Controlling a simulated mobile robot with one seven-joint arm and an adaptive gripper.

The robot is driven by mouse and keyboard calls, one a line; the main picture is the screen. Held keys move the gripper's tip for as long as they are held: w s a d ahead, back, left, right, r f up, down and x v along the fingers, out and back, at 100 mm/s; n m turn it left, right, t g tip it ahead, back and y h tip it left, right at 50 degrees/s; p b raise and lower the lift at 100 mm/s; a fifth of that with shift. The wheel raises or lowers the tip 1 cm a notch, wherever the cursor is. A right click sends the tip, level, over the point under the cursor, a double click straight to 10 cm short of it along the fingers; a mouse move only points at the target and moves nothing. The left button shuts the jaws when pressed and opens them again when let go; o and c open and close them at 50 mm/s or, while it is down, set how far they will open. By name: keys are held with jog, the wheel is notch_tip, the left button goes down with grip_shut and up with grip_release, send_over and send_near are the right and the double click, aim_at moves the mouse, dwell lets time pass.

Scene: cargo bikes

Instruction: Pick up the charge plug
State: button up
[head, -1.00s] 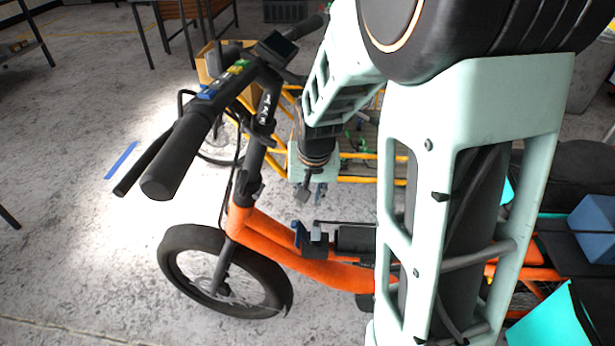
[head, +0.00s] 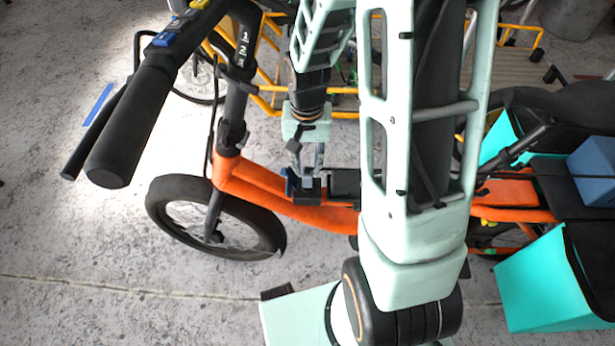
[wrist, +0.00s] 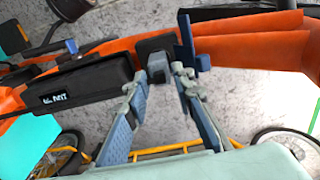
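The charge plug (wrist: 156,62) is a small dark block with a grey end. It sits at the end of the black battery pack on the bike's orange frame, and in the head view the plug (head: 308,190) is just below my gripper. My gripper (wrist: 162,80) points down at it with its two fingers spread, one to either side of the plug's grey end. In the head view my gripper (head: 306,172) is partly in shadow. I cannot tell whether the fingertips touch the plug. A blue flap (wrist: 187,46) stands right beside the plug and the right fingertip.
The black battery (wrist: 82,92) lies along the orange frame (head: 270,195). The handlebar grip (head: 130,125) rises at the left. Turquoise panniers (head: 545,280) and a blue box (head: 595,170) are at the right. A yellow-framed bike (head: 345,100) stands behind.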

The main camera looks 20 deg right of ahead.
notch_tip(320, 180, down, 5)
jog(key=shift+r+b, duration=0.15)
jog(key=shift+b, duration=0.65)
grip_shut()
jog(key=shift+w+r, duration=0.1)
jog(key=shift+r, duration=0.05)
jog(key=shift+r, duration=0.25)
jog(key=r, duration=0.1)
jog(key=r+p, duration=0.1)
jog(key=r, duration=0.1)
jog(key=shift+s+d+r+p, duration=0.25)
jog(key=shift+p, duration=0.05)
jog(key=s+d+r+p, duration=0.3)
jog(key=s+d+r, duration=0.5)
jog(key=s, duration=0.2)
jog(key=shift+s+d+r+p, duration=0.2)
jog(key=shift+d+r+p, duration=0.1)
jog(key=shift+d+r, duration=0.1)
